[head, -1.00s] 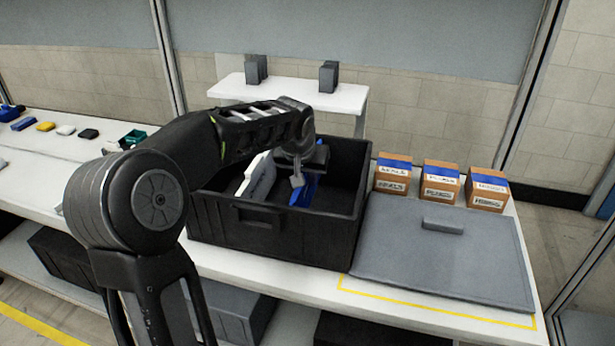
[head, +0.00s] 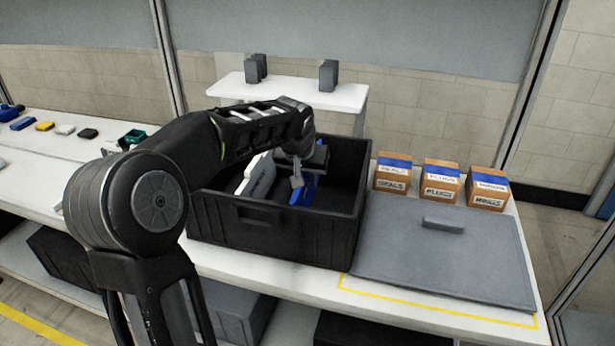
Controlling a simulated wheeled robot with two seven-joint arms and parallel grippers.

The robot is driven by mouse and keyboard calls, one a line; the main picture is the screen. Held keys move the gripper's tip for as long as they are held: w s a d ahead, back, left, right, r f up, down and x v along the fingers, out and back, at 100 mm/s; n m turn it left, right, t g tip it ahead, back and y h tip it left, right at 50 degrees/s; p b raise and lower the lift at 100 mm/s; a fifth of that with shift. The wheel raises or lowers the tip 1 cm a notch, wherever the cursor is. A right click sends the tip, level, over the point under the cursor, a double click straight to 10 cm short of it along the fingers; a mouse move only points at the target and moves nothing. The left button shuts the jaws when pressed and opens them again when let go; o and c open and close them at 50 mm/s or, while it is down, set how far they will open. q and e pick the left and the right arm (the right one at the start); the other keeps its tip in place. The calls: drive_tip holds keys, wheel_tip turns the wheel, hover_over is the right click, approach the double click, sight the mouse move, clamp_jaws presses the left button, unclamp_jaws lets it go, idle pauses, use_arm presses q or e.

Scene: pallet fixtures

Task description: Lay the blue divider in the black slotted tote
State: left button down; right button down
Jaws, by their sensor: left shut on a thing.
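The black tote (head: 275,238) stands open on the white table, in the middle of the head view. The blue divider (head: 304,190) is inside it, toward the right of its middle, and is partly hidden by my gripper. My left gripper (head: 297,182) reaches down into the tote from the left and is shut on the divider. A white panel (head: 258,174) leans inside the tote to the left of the divider. The tote's floor and slots are mostly hidden by its front wall and my arm. My right gripper is not in view.
A grey lid with a handle (head: 440,255) lies right of the tote. Several cartons with blue labels (head: 440,181) stand behind it. A white raised shelf (head: 290,94) with grey blocks is behind the tote. Small coloured parts (head: 45,126) lie at the far left.

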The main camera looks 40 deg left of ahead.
use_arm(q)
drive_tip(key=shift+f+b, duration=0.3)
drive_tip(key=shift+f, duration=0.05)
idle(0.4)
drive_tip(key=c, duration=1.3)
unclamp_jaws()
drive_tip(key=shift+b+v, duration=0.3)
drive_tip(key=shift+v, duration=3.6)
